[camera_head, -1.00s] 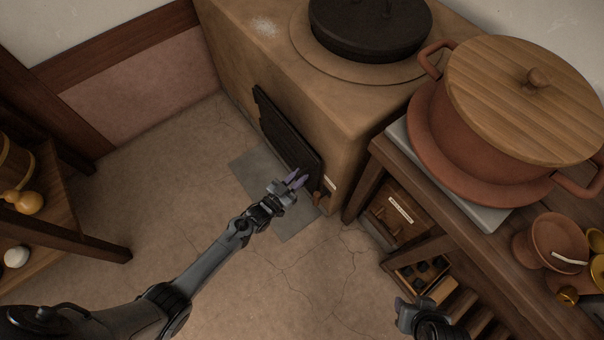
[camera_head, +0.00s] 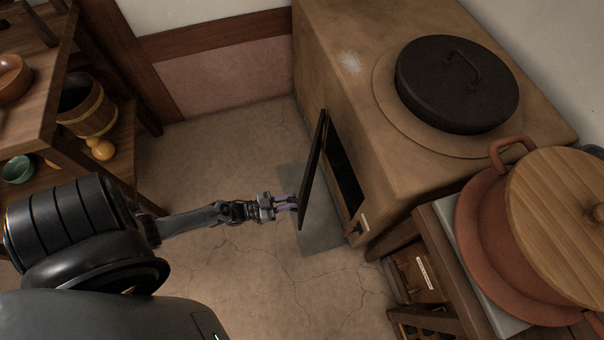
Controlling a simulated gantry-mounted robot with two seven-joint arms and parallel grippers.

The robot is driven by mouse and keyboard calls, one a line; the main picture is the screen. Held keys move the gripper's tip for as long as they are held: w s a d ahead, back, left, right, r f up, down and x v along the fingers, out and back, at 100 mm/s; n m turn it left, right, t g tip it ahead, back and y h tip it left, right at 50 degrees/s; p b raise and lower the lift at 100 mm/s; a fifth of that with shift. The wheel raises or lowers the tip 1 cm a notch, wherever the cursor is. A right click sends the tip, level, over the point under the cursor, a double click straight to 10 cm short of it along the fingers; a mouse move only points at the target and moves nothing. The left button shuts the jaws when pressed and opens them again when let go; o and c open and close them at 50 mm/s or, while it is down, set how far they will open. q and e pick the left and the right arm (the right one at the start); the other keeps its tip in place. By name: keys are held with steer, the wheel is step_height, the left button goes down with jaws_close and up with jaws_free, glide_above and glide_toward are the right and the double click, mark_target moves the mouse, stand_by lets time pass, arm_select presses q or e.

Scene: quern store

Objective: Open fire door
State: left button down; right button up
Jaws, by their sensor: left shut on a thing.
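The black fire door (camera_head: 313,172) stands part open on the front of the clay stove (camera_head: 410,178), swung out from a dark opening (camera_head: 343,170). My left gripper (camera_head: 292,202) reaches in from the left, its purple fingertips at the door's near, free edge. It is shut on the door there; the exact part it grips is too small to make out. My right gripper is out of the view.
A grey floor plate (camera_head: 322,238) lies below the door. A bench with a lidded clay pot (camera_head: 480,220) stands at the right, close to the stove. A shelf with a wooden bucket (camera_head: 88,108) stands at the left. The floor between is clear.

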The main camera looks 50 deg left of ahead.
arm_select(q)
steer(key=shift+s+a, duration=0.3)
steer(key=shift+a, duration=0.25)
steer(key=shift+s+a, duration=0.3)
steer(key=shift+a, duration=0.2)
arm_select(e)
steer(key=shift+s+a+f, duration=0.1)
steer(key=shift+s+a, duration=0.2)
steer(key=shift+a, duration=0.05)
arm_select(q)
steer(key=c, duration=1.2)
jaws_free()
steer(key=shift+w+d, duration=0.1)
steer(key=shift+w, duration=0.05)
steer(key=shift+o, duration=0.2)
steer(key=shift+w, duration=0.1)
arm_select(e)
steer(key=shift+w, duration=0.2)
arm_select(q)
steer(key=p+v, duration=0.2)
steer(key=v, duration=0.9)
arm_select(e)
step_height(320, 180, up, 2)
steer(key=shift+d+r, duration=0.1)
